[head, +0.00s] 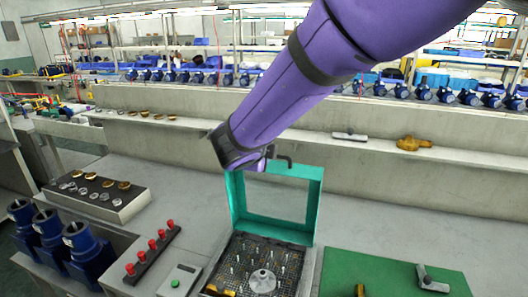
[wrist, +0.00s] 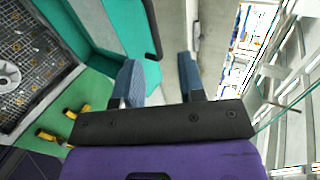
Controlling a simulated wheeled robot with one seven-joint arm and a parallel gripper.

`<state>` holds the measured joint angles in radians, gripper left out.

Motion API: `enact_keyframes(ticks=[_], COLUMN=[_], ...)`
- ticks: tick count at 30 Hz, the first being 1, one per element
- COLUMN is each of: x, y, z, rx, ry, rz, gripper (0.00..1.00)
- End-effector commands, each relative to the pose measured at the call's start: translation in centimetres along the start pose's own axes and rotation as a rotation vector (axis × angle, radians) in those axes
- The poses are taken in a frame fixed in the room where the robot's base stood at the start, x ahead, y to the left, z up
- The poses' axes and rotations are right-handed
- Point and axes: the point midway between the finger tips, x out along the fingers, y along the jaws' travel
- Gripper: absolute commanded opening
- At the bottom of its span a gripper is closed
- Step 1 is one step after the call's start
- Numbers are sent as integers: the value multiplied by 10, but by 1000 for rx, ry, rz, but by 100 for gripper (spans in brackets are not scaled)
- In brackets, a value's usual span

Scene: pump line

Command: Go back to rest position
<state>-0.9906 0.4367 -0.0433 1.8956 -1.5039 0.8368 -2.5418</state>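My purple arm (head: 285,95) reaches down from the top right in the head view and ends above the back of a teal-framed fixture (head: 238,200). My gripper (wrist: 161,78) shows in the wrist view with its two blue-grey fingers apart and nothing between them. In the head view the fingers are largely hidden by the wrist. The fixture has an upright open frame and a dark mesh bed (head: 240,250) with several upright pins and a silver flanged part (head: 262,281). The mesh bed also shows at the left of the wrist view (wrist: 30,45).
A green mat (head: 390,278) with a grey-handled tool (head: 431,280) lies right of the fixture. Red-knobbed block (head: 152,252), grey box (head: 180,281), ring tray (head: 97,195) and blue pumps (head: 85,250) stand left. A brass fitting (head: 413,143) lies on the ledge behind.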

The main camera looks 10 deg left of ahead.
Motion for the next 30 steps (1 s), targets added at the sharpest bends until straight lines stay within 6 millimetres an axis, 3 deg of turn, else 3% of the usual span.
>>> enact_keyframes(ticks=[6, 10, 15, 20, 24, 30], x=[0, 1, -7, -27, -53, -98], y=[-3, -20, -55, -75, -81, -73], z=[-4, -35, -122, -208, -276, -356], rx=[19, 182, 661, 1176, 1621, 2249], ry=[6, 54, 196, 351, 486, 676], rz=[2, 20, 52, 44, 3, -110], gripper=[37, 37, 37, 37, 37, 37])
